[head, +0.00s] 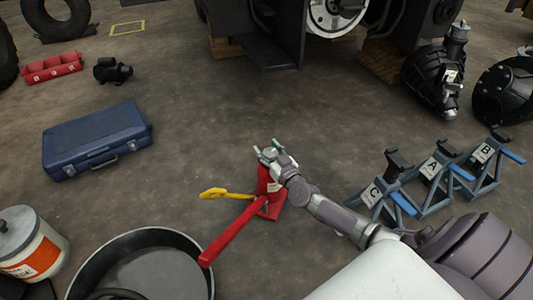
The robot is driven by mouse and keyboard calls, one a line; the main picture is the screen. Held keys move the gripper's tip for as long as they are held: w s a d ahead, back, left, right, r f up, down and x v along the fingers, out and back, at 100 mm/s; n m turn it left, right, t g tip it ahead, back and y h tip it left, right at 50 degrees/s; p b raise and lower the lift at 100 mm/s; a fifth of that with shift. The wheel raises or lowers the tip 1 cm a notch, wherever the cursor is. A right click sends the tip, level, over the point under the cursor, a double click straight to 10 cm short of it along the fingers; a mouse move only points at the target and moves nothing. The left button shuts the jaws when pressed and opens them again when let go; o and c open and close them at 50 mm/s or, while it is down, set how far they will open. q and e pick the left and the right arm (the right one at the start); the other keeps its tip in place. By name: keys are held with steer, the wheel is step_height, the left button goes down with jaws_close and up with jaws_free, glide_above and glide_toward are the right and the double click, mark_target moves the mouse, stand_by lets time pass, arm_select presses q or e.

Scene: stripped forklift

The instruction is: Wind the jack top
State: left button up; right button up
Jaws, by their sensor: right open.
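A red jack (265,188) stands upright on the floor in the middle of the head view. Its long red handle (230,232) slopes down toward the lower left, and a yellow lever or tag (214,193) sticks out to its left. My right gripper (266,151) is at the top of the jack, reached from the right. Its fingers are open around or just over the jack top, which they mostly hide. I cannot tell whether they touch it. My left gripper is not in the view.
Blue jack stands marked C (374,193), A (431,167) and B (485,151) stand to the right. A blue case (85,140) lies to the left. A round black pan (85,277) and a white bucket (42,247) are at the lower left. The floor behind the jack is clear.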

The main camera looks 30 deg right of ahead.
steer(key=shift+w, duration=0.3)
steer(key=c, duration=0.9)
steer(key=shift+c, duration=0.2)
steer(key=shift+a+f, duration=0.1)
steer(key=shift+c, duration=0.2)
